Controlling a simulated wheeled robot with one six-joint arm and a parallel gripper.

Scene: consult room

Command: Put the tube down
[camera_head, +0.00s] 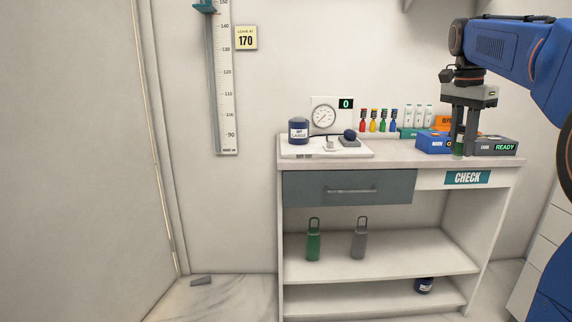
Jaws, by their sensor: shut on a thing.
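My gripper (463,138) points straight down over the right part of the counter (400,158). Its fingers are shut on a slim, upright tube (458,149) with a green lower end. The fingers hide much of the tube. The tube is in front of a blue box (433,142) and left of a dark grey device (497,146) that reads READY. I cannot tell whether its lower end touches the counter.
Small bottles with red, yellow, blue and green parts (379,122) stand at the back. An orange box (443,122) is behind the gripper. A CHECK sign (468,178) marks the right front edge.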

